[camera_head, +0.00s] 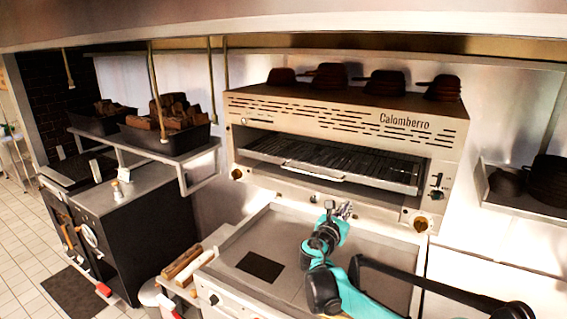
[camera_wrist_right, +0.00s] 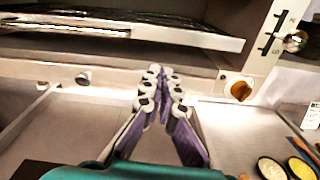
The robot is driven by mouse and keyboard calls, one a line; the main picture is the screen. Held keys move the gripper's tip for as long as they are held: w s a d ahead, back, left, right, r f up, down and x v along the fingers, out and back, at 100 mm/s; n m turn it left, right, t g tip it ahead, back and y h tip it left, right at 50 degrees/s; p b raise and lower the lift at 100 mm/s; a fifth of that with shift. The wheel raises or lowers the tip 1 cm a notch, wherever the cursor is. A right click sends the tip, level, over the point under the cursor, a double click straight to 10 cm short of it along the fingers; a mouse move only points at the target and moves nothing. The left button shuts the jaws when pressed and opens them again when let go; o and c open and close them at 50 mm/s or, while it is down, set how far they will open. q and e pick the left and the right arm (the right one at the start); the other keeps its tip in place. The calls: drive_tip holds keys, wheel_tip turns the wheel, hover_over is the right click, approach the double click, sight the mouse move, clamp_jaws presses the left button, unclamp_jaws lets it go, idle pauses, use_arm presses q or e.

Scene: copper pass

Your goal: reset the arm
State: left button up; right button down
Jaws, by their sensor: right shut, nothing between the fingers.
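My right gripper (camera_head: 341,211) is in front of the salamander grill, above the flat griddle plate. In the right wrist view the gripper (camera_wrist_right: 160,72) has its fingertips together with nothing between them. It points toward the front panel below the grill opening. My teal right arm reaches in from the lower right of the head view. My left gripper is not in view.
The grill (camera_head: 330,140) has a rack inside and dark pans on top. A dark square (camera_head: 259,267) lies on the griddle plate (camera_head: 238,240). A shelf with wood-filled bins (camera_head: 165,140) hangs at left. Small bowls (camera_wrist_right: 271,168) are at lower right in the wrist view.

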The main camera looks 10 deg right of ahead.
drive_tip(key=s+f+m+g+y+b, duration=0.45)
drive_tip(key=s+f+m+b, duration=0.55)
drive_tip(key=s+f+m, duration=0.8)
drive_tip(key=s+a+f+m+g+y+b, duration=0.1)
drive_tip(key=s+a+f+m+y+b, duration=0.2)
drive_tip(key=s+f, duration=0.5)
drive_tip(key=s+a+f+m+g+y+b, duration=0.1)
drive_tip(key=s+a+f+m+y+b, duration=0.2)
drive_tip(key=s+a+f+m, duration=0.3)
drive_tip(key=s+a+f+b, duration=0.1)
drive_tip(key=s, duration=0.4)
drive_tip(key=shift+s+a+f+m, duration=0.2)
drive_tip(key=shift+f+m, duration=0.1)
drive_tip(key=shift+f, duration=0.1)
